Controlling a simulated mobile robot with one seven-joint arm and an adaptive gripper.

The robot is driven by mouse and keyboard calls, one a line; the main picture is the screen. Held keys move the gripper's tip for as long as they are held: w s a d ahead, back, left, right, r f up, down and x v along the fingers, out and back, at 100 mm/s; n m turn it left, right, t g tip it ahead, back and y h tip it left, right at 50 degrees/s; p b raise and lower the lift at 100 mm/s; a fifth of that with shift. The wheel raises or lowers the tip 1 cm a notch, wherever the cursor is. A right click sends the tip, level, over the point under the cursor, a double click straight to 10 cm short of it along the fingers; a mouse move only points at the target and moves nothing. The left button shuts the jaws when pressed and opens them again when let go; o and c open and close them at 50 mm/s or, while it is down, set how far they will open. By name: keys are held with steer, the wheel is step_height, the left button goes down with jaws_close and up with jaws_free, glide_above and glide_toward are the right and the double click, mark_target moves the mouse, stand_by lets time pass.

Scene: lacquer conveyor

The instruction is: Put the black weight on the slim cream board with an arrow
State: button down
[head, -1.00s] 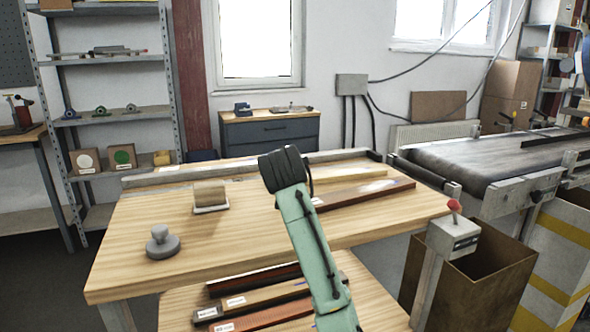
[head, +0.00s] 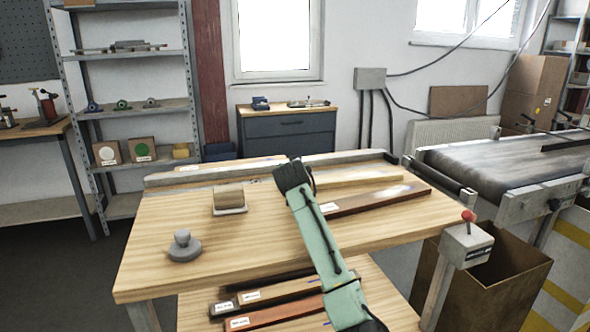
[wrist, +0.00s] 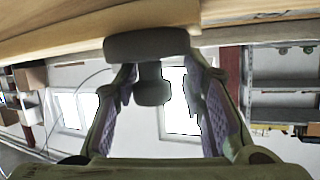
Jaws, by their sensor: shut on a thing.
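The dark weight (wrist: 148,45), a wide disc with a knob, shows in the wrist view. My gripper (wrist: 152,92) is shut on its knob. The disc is against or close to a wooden surface along the top of that picture; I cannot tell whether they touch. In the head view my arm hides the gripper and the held weight. A pale cream board (head: 362,177) lies on the table right of my arm. Another slim pale board (head: 225,166) with a small label lies along the back left. I cannot make out an arrow on either.
A grey knobbed weight (head: 185,248) stands at the table's front left. A wooden block on a pale base (head: 229,200) sits behind it. A red-brown board (head: 380,199) lies right of my arm. Several boards lie on the lower shelf. The left tabletop (head: 150,270) has free room.

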steer(key=shift+r, duration=0.1)
steer(key=c, duration=1)
jaws_free()
